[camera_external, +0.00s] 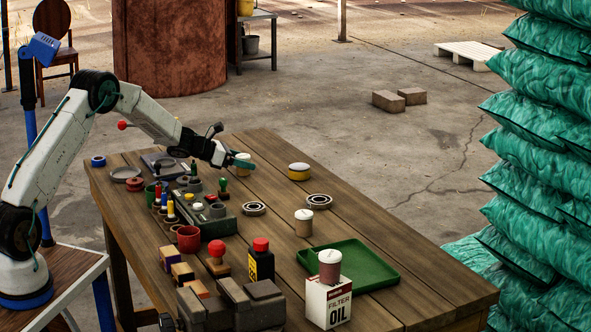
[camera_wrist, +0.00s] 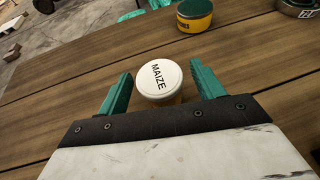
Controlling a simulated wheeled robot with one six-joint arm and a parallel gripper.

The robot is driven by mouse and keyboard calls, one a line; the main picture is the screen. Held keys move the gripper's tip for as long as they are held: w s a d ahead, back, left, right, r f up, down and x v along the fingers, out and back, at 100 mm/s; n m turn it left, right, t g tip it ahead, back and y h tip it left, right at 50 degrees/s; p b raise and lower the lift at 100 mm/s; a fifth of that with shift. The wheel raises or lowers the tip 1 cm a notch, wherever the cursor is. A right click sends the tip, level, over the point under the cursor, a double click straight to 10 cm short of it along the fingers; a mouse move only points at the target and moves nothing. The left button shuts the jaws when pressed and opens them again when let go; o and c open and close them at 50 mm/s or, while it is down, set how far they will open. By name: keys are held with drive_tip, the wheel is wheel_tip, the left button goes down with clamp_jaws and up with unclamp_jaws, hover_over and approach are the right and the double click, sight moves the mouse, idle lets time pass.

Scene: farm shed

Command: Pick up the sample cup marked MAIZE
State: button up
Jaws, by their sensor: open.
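The sample cup marked MAIZE (camera_wrist: 158,79) shows in the wrist view with a white lid and dark lettering. It stands upright on the wooden table, between the two green fingers of my gripper (camera_wrist: 160,90). The fingers are open, with a gap visible on each side of the lid. In the external view my gripper (camera_external: 240,164) is at the far part of the table, around a pale-lidded cup (camera_external: 243,158) that its fingers partly hide. Two other cups show there: one with a white lid (camera_external: 304,222) and one on the oil filter box (camera_external: 330,266).
Bearing rings (camera_external: 319,201), a green tray (camera_external: 375,262), stamps and a black bottle (camera_external: 261,265) occupy the table. The table's far right is mostly clear.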

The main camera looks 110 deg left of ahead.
drive_tip(key=shift+w+a+f, duration=0.2)
drive_tip(key=shift+w+a, duration=0.15)
drive_tip(key=shift+w, duration=0.15)
drive_tip(key=c, duration=1.1)
drive_tip(key=shift+r, duration=0.1)
